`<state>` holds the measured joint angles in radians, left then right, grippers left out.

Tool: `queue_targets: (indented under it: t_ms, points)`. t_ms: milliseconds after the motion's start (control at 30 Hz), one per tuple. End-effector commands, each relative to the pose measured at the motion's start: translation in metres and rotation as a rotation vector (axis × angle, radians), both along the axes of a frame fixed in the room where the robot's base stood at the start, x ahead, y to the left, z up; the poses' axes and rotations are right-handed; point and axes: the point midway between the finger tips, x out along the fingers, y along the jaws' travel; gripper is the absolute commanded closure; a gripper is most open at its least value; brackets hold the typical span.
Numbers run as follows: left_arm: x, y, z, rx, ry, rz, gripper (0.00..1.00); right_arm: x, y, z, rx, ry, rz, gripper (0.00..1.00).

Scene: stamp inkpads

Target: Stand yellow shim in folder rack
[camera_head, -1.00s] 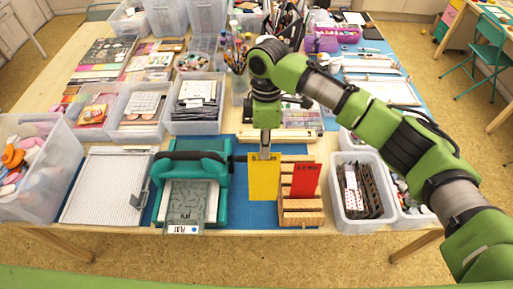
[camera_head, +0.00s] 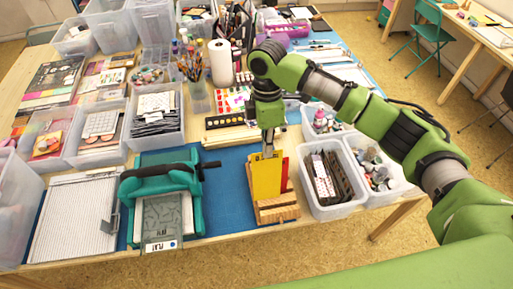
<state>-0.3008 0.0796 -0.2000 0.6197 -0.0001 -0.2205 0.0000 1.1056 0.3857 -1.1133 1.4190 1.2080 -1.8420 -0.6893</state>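The yellow shim (camera_head: 266,179) hangs upright from my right gripper (camera_head: 268,153), whose fingers are closed on its top edge. The shim is at the wooden folder rack (camera_head: 278,212), in front of part of it. Its lower edge is near the rack's slats; I cannot tell whether it sits in a slot. A red shim (camera_head: 285,174) stands in the rack just right of the yellow one, partly covered by it. My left gripper is out of view.
A green die-cutting machine (camera_head: 160,205) with a crank stands left of the rack on the blue mat (camera_head: 228,200). A clear bin (camera_head: 329,208) of dark strips stands close on the right. Bare mat lies between machine and rack.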

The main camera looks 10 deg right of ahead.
Motion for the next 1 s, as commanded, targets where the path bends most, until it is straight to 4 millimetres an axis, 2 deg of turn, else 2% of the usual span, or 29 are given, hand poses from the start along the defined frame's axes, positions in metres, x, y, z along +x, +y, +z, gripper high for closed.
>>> queue_targets:
  t_ms: [433, 1000]
  points:
    - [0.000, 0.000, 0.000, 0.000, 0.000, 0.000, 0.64, 0.001, -0.046, -0.003, 0.000, 0.001, -0.001, 1.00]
    - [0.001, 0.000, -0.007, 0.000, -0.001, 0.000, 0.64, -0.008, -0.043, -0.063, -0.001, 0.002, 0.001, 1.00]
